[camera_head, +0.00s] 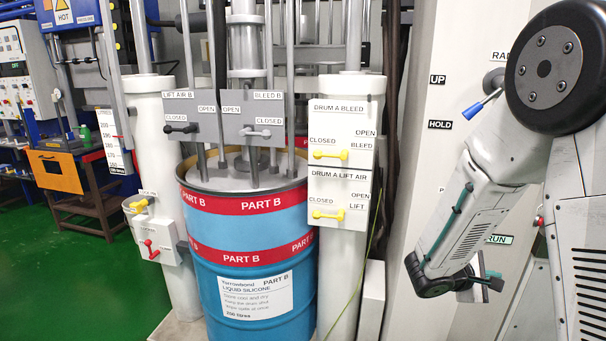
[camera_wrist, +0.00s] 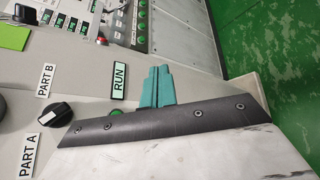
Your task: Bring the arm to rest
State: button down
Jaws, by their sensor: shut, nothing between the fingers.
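My arm is folded on the right side of the head view, its white links bent downward beside a pale panel (camera_head: 420,130). My gripper (camera_head: 492,282) is low at the right there, small and partly hidden. In the wrist view the two teal fingers of my gripper (camera_wrist: 157,86) lie side by side, closed together with nothing between them. They appear in front of a grey control panel, just right of a RUN label (camera_wrist: 119,81). Whether they touch the panel cannot be told.
A blue PART B drum (camera_head: 250,250) stands at centre under lift and bleed valves. A black knob (camera_wrist: 62,115) and a green button (camera_wrist: 115,112) sit near the fingers in the wrist view. Green floor (camera_head: 85,270) is open at left.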

jog(key=s+a+r+m+g+y, duration=0.2)
jog(key=s+r+m+g, duration=0.1)
jog(key=s, duration=0.4)
jog(key=s+a+r+m+g+y, duration=0.2)
jog(key=s+r+m+g, duration=0.1)
jog(key=s, duration=0.5)
jog(key=s+a+r+m+t+y, duration=0.2)
jog(key=s+a+r+y, duration=0.2)
jog(key=s+a+y, duration=0.1)
jog(key=s+a+r+m+t+y, duration=0.2)
jog(key=s+a+r+y, duration=0.2)
jog(key=a, duration=0.6)
jog(key=shift+s+r+m+y, duration=0.35)
jog(key=shift+s+r, duration=0.3)
jog(key=shift+s, duration=0.7)
